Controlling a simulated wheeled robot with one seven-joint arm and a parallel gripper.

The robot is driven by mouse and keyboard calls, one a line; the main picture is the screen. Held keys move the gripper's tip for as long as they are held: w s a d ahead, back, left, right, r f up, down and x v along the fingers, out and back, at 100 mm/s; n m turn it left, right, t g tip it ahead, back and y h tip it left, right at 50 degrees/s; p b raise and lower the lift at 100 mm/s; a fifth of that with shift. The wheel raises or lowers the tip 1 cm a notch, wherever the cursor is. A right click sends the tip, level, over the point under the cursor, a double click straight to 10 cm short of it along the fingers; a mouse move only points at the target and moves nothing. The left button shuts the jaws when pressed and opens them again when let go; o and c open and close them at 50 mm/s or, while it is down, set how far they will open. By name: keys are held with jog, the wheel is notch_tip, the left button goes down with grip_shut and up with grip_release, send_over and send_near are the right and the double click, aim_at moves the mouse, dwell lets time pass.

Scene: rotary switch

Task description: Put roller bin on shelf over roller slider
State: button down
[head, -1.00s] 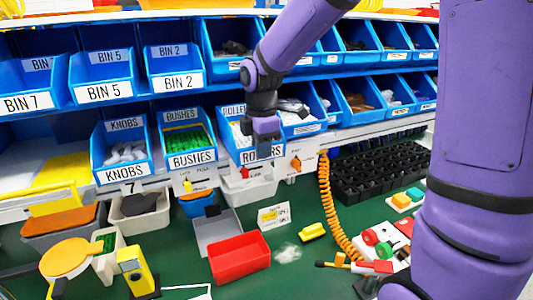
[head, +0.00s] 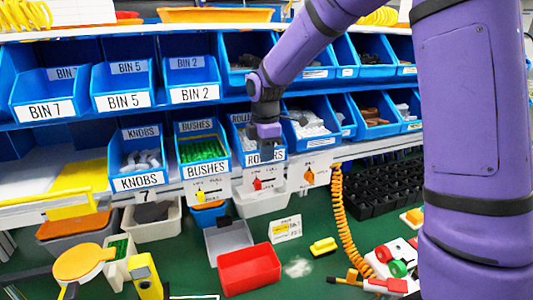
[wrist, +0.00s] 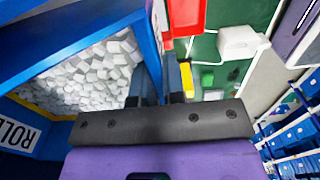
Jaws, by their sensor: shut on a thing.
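The roller bin (head: 237,141) is blue with a white "ROLLERS" label, on the lower shelf just right of the bushes bin. My gripper (head: 266,153) is at its front and hides part of the label. In the wrist view the roller bin (wrist: 72,31) is full of pale grey rollers, and my gripper (wrist: 161,85) is shut on its rim, one finger on each side. Below the shelf edge hang white cards with coloured sliders; the one under the roller bin has a red slider (head: 257,184). Whether the bin is lifted is hard to tell.
The bushes bin (head: 202,150) and knobs bin (head: 139,163) stand to the left, another blue bin (head: 309,126) close on the right. Upper-row bins sit overhead. Below are a red tray (head: 249,271), a white bin (head: 262,203) and an orange coiled cord (head: 342,215).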

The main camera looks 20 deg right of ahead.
jog(key=c, duration=1.1)
grip_release()
notch_tip(320, 180, up, 11)
jog(key=shift+f, duration=0.1)
jog(key=s+d+r+m+t, duration=0.1)
jog(key=s+d+r+m, duration=0.15)
jog(key=s+m, duration=0.4)
jog(key=s+d+r+m+t, duration=0.1)
jog(key=s+r+m+t, duration=0.15)
jog(key=s, duration=0.75)
jog(key=s+d+m, duration=0.1)
jog(key=s+m, duration=0.2)
jog(key=s, duration=0.1)
jog(key=s+d+f+m+t, duration=0.1)
jog(key=s+m, duration=0.2)
jog(key=s, duration=0.2)
jog(key=s+d+f+m+t, duration=0.1)
jog(key=s+m, duration=0.2)
jog(key=s, duration=0.2)
jog(key=shift+d+f, duration=0.15)
jog(key=shift+d, duration=0.05)
